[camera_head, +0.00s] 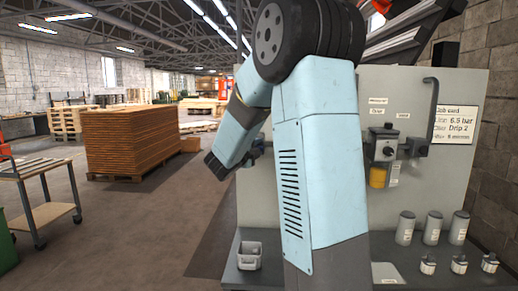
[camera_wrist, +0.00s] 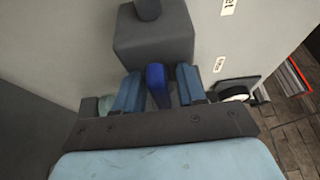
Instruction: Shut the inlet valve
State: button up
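In the wrist view a blue lever (camera_wrist: 157,86) stands out from a grey block-shaped valve body (camera_wrist: 152,42) on a pale panel. I take it to be the inlet valve handle; the small label (camera_wrist: 219,64) beside it is too small to read surely. My gripper (camera_wrist: 158,90) has its two blue-grey fingers apart, one on each side of the lever. A narrow gap shows between the lever and the right finger; contact on the left cannot be told.
A cart (camera_head: 45,205) stands far left.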

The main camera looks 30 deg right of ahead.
grip_shut()
jog(key=shift+d, duration=0.45)
jog(key=n+t, duration=0.3)
jog(key=n, duration=0.4)
jog(key=a+n+t+y, duration=0.1)
jog(key=n+t, duration=0.1)
jog(key=n, duration=0.6)
jog(key=n+t+y, duration=0.1)
jog(key=n+t, duration=0.2)
jog(key=n, duration=0.4)
jog(key=shift+w+a+r+t, duration=0.15)
jog(key=shift+a+r+t, duration=0.05)
jog(key=shift+r+t, duration=0.1)
jog(key=shift+n, duration=0.3)
